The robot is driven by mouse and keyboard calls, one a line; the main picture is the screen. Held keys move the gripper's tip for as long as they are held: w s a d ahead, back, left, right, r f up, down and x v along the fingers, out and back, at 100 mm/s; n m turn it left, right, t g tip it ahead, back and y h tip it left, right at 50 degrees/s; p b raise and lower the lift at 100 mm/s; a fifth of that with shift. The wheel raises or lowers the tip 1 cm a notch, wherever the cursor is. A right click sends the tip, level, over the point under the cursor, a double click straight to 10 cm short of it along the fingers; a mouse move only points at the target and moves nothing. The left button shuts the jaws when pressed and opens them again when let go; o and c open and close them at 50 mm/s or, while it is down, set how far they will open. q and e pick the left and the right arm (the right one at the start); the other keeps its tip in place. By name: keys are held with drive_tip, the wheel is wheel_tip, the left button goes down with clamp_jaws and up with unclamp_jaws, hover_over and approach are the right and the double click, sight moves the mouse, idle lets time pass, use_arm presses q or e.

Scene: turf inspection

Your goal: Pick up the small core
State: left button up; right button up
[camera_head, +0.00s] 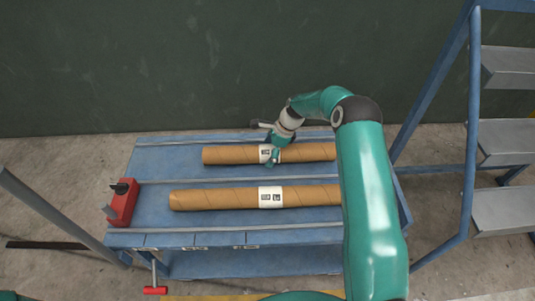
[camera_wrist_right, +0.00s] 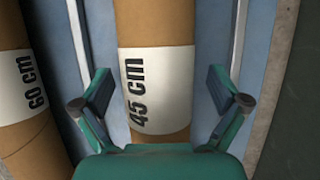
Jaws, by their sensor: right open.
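Two brown cardboard cores lie lengthwise on a blue bench (camera_head: 150,165). The far core (camera_head: 225,155) is the shorter one, and its white label reads 45 cm in the right wrist view (camera_wrist_right: 157,25). The near core (camera_head: 225,198) is longer and thicker; its label reads 60 cm in the right wrist view (camera_wrist_right: 18,140). My right gripper (camera_head: 271,157) is over the label of the small core. In the wrist view its open fingers (camera_wrist_right: 160,92) stand on either side of that core, with gaps visible. My left gripper is not in view.
A red clamp-like block (camera_head: 122,203) sits at the bench's left end. A red-handled crank (camera_head: 155,290) hangs at the front. Blue-framed steps (camera_head: 505,142) stand at the right, and a dark green wall (camera_head: 200,65) is behind the bench.

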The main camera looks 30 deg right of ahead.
drive_tip(key=c, duration=1.6)
drive_tip(key=shift+c, duration=0.4)
drive_tip(key=shift+r, duration=0.15)
